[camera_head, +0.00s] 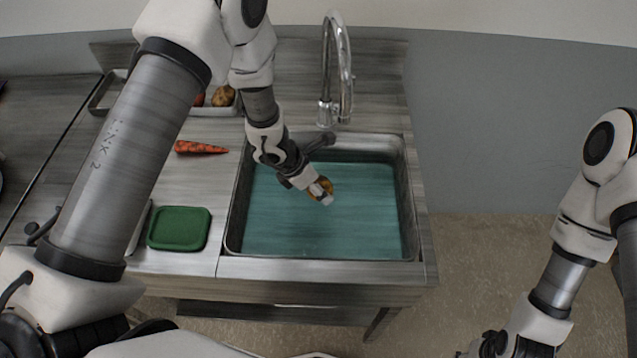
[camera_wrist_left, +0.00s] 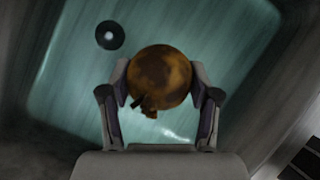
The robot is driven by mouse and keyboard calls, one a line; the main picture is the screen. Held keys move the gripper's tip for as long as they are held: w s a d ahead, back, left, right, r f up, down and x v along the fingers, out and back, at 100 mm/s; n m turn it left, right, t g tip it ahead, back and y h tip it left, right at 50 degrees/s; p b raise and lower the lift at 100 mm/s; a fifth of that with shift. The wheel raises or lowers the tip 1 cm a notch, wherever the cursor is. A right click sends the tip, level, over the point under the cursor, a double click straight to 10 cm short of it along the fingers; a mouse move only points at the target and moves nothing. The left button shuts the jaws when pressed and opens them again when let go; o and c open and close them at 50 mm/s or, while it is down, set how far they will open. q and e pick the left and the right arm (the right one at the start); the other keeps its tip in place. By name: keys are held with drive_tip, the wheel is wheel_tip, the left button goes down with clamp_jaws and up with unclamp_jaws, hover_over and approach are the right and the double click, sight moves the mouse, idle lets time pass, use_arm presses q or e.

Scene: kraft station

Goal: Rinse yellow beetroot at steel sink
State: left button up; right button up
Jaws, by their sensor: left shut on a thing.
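The yellow beetroot (camera_head: 326,186) is a small brownish-orange round thing, mostly hidden by the fingers in the head view. In the left wrist view the beetroot (camera_wrist_left: 160,77) shows as a mottled brown-yellow ball with a dark stem end. My left gripper (camera_head: 320,191) is shut on it, one finger at each side, also seen in the left wrist view (camera_wrist_left: 160,95). It is over the steel sink (camera_head: 232,215), which shows a teal, water-like surface. A chrome faucet (camera_head: 338,80) stands behind the basin. My right gripper (camera_head: 490,346) is at the bottom edge, its fingertips unclear.
A carrot (camera_head: 202,147) and a green board (camera_head: 180,228) lie on the counter left of the sink. A metal tray (camera_head: 215,110) with produce stands at the back left, partly hidden by my left arm. The drain (camera_wrist_left: 110,35) shows in the basin.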

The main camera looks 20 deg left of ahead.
sight(318, 182)
use_arm(q)
drive_tip(key=shift+f+b, duration=2.4)
drive_tip(key=shift+f, duration=1.95)
drive_tip(key=shift+r+p, duration=3.1)
drive_tip(key=shift+r, duration=1.9)
drive_tip(key=shift+s+r+p, duration=0.1)
drive_tip(key=shift+r+p, duration=3.1)
drive_tip(key=shift+r, duration=1.6)
wheel_tip(318, 182, up, 4)
drive_tip(key=p, duration=0.2)
drive_tip(key=shift+p, duration=0.3)
